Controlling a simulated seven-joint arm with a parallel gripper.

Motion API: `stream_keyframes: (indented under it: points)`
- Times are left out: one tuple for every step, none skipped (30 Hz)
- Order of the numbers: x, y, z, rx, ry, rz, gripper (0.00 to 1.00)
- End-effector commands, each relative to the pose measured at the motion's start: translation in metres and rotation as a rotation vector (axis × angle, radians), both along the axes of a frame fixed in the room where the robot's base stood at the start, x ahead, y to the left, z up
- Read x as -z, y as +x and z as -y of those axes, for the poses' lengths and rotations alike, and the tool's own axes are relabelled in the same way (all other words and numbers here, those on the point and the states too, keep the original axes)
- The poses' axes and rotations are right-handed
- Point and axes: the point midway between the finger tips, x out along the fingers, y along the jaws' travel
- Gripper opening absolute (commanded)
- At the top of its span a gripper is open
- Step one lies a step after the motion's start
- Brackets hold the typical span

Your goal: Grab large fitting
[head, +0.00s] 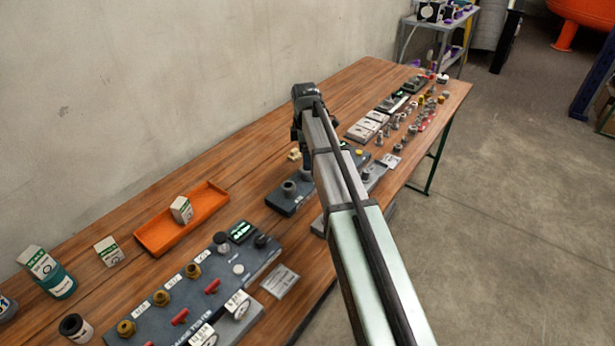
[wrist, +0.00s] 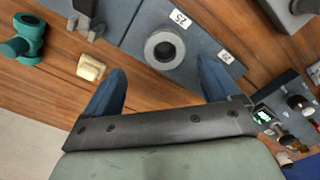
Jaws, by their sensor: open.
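A grey round fitting (wrist: 165,48) with a dark central hole sits on a blue-grey plate (wrist: 205,62) beside a label that seems to read 25. My gripper (wrist: 160,68) is open and empty, its two blue fingers spread to either side of the fitting's near edge, not closed on it. In the head view my gripper (head: 299,136) hangs over the table's middle, partly hidden by my arm. A grey fitting on a dark base (head: 288,205) shows just left of my arm there; I cannot tell if it is the same one.
A teal fitting (wrist: 27,38) and a cream block (wrist: 91,67) lie left of my gripper in the wrist view. In the head view, a gauge tester panel (head: 195,290) and an orange tray (head: 155,239) stand nearer. Several small fittings crowd the table's far end.

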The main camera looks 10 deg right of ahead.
Motion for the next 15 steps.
stream_keyframes:
  points:
    - [0.003, 0.0, 0.0, 0.0, 0.0, -0.001, 0.89]
    - [0.004, 0.0, 0.0, 0.0, 0.0, -0.001, 0.89]
    - [0.005, 0.0, 0.0, 0.0, 0.0, 0.0, 0.89]
    - [0.005, 0.0, 0.0, 0.0, 0.0, 0.0, 0.89]
    - [0.006, 0.0, 0.0, 0.0, 0.0, 0.0, 0.89]
    - [0.007, -0.001, 0.0, 0.0, 0.0, 0.0, 0.89]
    - [0.008, -0.001, 0.0, 0.0, 0.0, 0.0, 0.89]
    - [0.01, -0.002, 0.0, 0.0, 0.0, 0.0, 0.89]
    - [0.013, -0.003, 0.0, 0.0, 0.0, 0.0, 0.89]
    - [0.015, -0.003, 0.0, 0.0, 0.0, 0.0, 0.89]
    - [0.019, -0.004, 0.0, 0.0, 0.0, 0.0, 0.89]
    - [0.023, -0.006, -0.001, 0.0, 0.0, -0.001, 0.89]
    - [0.027, -0.007, -0.001, 0.0, 0.0, -0.001, 0.89]
    - [0.031, -0.008, -0.001, 0.0, 0.0, -0.002, 0.89]
    - [0.036, -0.009, -0.001, 0.0, 0.0, -0.002, 0.89]
